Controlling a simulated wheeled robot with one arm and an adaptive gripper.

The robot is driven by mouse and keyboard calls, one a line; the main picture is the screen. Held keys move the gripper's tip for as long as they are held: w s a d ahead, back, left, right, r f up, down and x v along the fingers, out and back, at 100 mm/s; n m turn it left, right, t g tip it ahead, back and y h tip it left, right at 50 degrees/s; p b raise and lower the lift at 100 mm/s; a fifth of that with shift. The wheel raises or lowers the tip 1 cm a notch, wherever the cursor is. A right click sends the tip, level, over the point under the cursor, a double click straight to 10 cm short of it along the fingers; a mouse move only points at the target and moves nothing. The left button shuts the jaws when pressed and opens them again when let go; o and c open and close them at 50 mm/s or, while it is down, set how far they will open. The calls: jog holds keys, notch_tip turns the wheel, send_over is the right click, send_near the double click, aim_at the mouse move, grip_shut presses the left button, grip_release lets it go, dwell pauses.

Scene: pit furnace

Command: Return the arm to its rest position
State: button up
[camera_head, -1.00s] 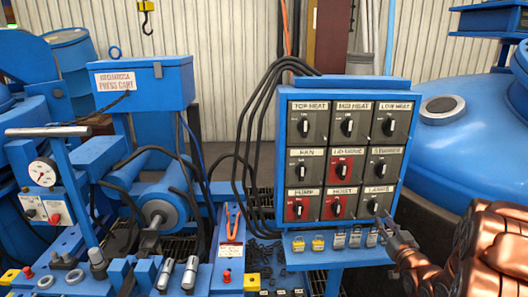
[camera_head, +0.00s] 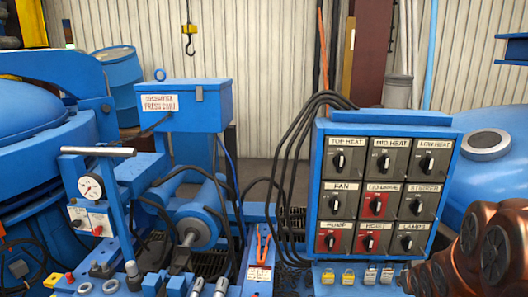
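My copper-coloured arm (camera_head: 485,248) shows at the lower right, in front of the right edge of the switch panel (camera_head: 452,135). Its rounded joints cover that corner. The end of the arm points left and low, close to the shelf with the padlocks. My gripper is barely visible at the bottom edge there, and its fingers cannot be made out. I cannot see anything held.
The blue press cart (camera_head: 197,105), with a gauge (camera_head: 91,187) and a lever handle (camera_head: 97,151), stands left. A large blue vessel (camera_head: 490,180) is behind my arm. A yellow hook (camera_head: 190,30) hangs at the back.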

jog(key=s+a+r+g+y+p, duration=0.1)
jog(key=s+a+r+g, duration=0.2)
jog(key=s+a, duration=0.3)
jog(key=s+a+r+g+y+p, duration=0.1)
jog(key=s+a, duration=0.6)
jog(key=s, duration=0.9)
jog(key=s+a+r+g+y+p, duration=0.1)
jog(key=s+a+r+g+p, duration=0.2)
jog(key=s+a+r+g, duration=0.3)
jog(key=s, duration=0.5)
jog(key=shift+a+n, duration=0.2)
jog(key=shift+n, duration=0.2)
jog(key=shift+d, duration=0.1)
